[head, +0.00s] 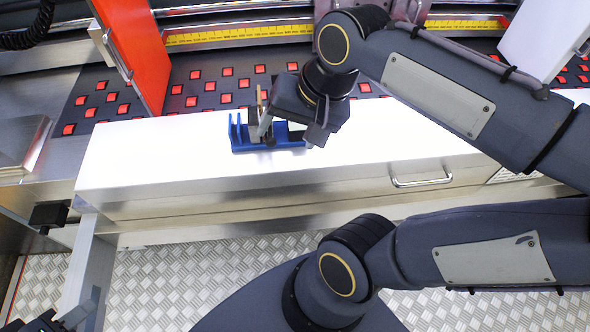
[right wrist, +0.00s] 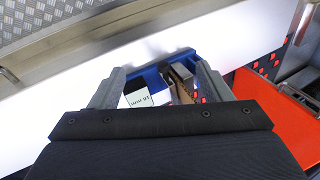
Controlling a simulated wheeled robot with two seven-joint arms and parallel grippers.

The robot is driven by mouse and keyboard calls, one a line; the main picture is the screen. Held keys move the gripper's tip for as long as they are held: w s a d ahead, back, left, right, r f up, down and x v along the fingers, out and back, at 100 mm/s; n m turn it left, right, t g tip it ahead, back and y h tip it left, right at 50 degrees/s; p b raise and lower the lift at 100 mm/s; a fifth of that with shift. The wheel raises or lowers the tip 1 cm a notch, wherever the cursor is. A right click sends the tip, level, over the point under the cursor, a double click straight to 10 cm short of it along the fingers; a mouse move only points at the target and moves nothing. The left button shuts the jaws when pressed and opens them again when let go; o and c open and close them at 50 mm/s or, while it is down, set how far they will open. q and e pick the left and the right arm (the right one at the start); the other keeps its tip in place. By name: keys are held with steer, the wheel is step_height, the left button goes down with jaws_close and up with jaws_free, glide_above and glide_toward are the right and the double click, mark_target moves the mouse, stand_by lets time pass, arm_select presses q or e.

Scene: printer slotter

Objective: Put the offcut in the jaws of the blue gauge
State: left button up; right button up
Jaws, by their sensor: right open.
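The blue gauge (head: 240,137) sits on the white top of a long box, left of centre in the head view. Its blue body also shows in the right wrist view (right wrist: 178,57). A thin brown piece, likely the offcut (right wrist: 181,82), stands at the gauge between my right fingers; its top shows in the head view (head: 259,98). I cannot tell if it is seated in the jaws. My right gripper (head: 291,131) is open over the gauge, with a finger on each side in the wrist view (right wrist: 160,70). My left gripper (head: 58,320) is partly cut off at the lower left corner.
A white block with printed letters (right wrist: 137,99) lies by the gauge. A red panel (head: 134,45) stands behind on the left. A dark bed with red squares (head: 205,85) and a yellow ruler (head: 240,33) lie behind. The white top (head: 400,140) is clear to the right.

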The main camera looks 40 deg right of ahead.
steer(key=s+a+f+n+t+y, duration=0.1)
steer(key=s+a+f+n+t, duration=0.1)
steer(key=s+f+n, duration=0.2)
steer(key=shift+s+a+f+n, duration=0.25)
steer(key=shift+f+n, duration=0.85)
steer(key=shift+n, duration=0.2)
